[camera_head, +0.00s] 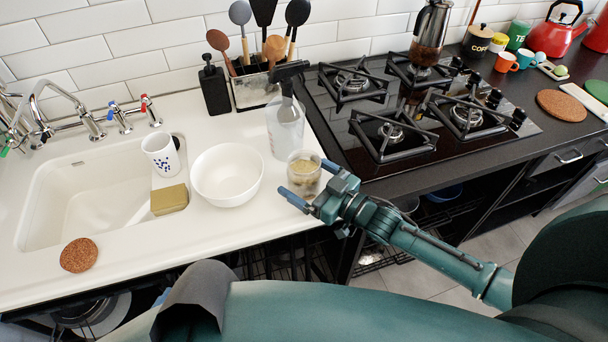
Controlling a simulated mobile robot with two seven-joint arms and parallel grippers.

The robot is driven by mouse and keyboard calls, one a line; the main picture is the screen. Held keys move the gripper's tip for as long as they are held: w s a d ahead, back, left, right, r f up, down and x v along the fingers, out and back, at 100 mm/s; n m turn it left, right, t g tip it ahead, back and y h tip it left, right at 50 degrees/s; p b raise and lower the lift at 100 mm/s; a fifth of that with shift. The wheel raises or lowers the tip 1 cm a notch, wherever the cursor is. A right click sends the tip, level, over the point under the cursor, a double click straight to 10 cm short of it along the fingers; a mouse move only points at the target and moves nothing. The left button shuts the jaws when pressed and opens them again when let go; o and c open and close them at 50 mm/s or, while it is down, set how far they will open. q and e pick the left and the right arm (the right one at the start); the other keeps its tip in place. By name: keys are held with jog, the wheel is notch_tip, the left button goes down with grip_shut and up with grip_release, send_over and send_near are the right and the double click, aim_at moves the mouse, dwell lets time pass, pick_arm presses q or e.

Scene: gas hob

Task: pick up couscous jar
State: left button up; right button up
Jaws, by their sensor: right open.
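A glass jar (303,168) with pale tan contents, which looks like the couscous jar, stands upright on the white counter near its right front edge. My right gripper (311,184) is open at the jar, with one blue finger in front of its lower left and the other at its right side. The jar appears to be between or just beyond the fingertips; I cannot tell whether they touch it. My left gripper does not show.
A white bowl (227,175) stands left of the jar and a spray bottle (286,122) close behind it. A sponge (169,200), a dotted cup (161,154) and the sink (95,195) are farther left. The black gas hob (345,135) lies to the right.

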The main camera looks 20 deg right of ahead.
jog(key=c, duration=1.4)
jog(key=shift+w+r, duration=0.1)
